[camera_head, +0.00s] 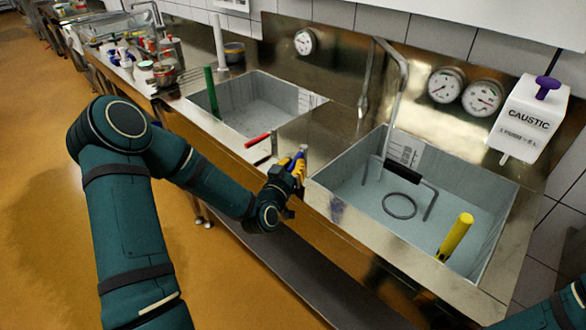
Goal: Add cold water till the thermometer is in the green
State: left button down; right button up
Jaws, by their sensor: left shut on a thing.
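My left gripper (293,169) is shut on a blue lever handle (299,157) at the front edge of the steel counter, between the two basins. Its fingers hide part of the handle. A red lever handle (257,140) sits to its left. A round dial (304,41) is on the back panel behind the left basin. Two more dials, one on the left (445,85) and one on the right (482,98), are behind the right basin. The dials are too small to read, and no green zone can be made out. My right gripper is out of view.
The left basin (285,86) holds a green upright tube (212,92). The right basin (490,190) holds a yellow tube (455,237) and a ring-ended tool (400,206). A spout (400,90) rises behind it. A caustic dispenser (527,117) hangs at right.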

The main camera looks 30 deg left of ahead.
pick_arm(q)
jog(key=shift+w+r, duration=0.1)
jog(key=shift+r, duration=0.15)
jog(key=c, duration=0.9)
grip_release()
jog(key=shift+f, duration=0.1)
jog(key=shift+s, duration=0.5)
jog(key=s, duration=0.6)
jog(key=shift+s+d, duration=0.3)
jog(key=shift+d, duration=0.15)
